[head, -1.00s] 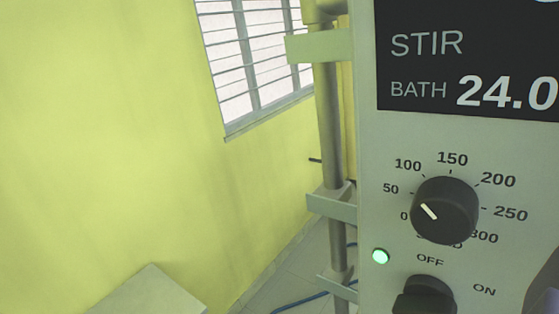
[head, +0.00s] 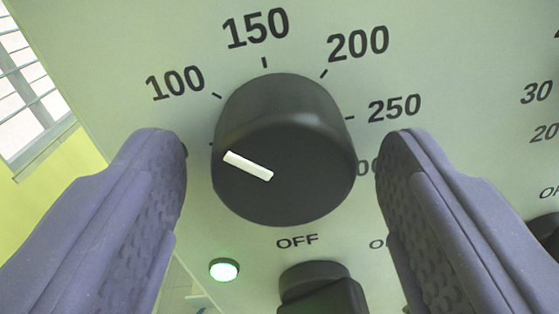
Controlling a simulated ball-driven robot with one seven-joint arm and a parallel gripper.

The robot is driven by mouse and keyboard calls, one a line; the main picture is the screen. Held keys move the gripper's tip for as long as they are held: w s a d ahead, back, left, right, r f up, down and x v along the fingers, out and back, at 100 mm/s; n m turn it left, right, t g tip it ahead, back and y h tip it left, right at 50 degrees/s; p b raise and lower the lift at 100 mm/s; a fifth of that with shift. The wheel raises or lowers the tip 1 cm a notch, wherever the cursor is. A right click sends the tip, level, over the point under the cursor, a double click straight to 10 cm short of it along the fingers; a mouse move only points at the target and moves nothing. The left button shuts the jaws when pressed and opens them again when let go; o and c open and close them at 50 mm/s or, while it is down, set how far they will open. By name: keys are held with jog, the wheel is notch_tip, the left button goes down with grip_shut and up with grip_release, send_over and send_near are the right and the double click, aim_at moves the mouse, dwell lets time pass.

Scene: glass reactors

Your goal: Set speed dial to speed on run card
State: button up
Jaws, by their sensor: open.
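The speed dial (head: 285,125) is a black round knob with a white pointer line. It fills the middle of the head view on a pale grey-green panel. The pointer aims left and slightly up, below the 100 mark. Marks 100, 150, 200 and 250 show around it; the lower marks on the left are hidden, and 300 is mostly covered by the right finger. My gripper (head: 286,150) is open, with one purple-grey finger on each side of the dial. A gap shows beside the right finger; whether the left finger touches is unclear. No run card is in view.
Below the dial is a black OFF/ON switch knob (head: 320,288), with a lit green lamp (head: 224,270) to its left. Another dark knob (head: 546,235) and more scale numbers are at the right edge. A window (head: 28,95) and yellow wall are at the left.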

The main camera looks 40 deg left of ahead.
jog(key=c, duration=1.1)
jog(key=shift+o, duration=0.2)
jog(key=shift+f+m+b, duration=0.1)
jog(key=shift+m+b, duration=0.3)
jog(key=m+b, duration=0.2)
jog(key=shift+m, duration=0.4)
jog(key=shift+a+m+g+b, duration=0.1)
jog(key=shift+m+g+b, duration=0.2)
jog(key=shift+m+b, duration=1.7)
jog(key=shift+r+m+p, duration=0.2)
jog(key=shift+m+p, duration=0.3)
jog(key=shift+m, duration=0.2)
jog(key=o, duration=1.1)
jog(key=shift+c, duration=0.2)
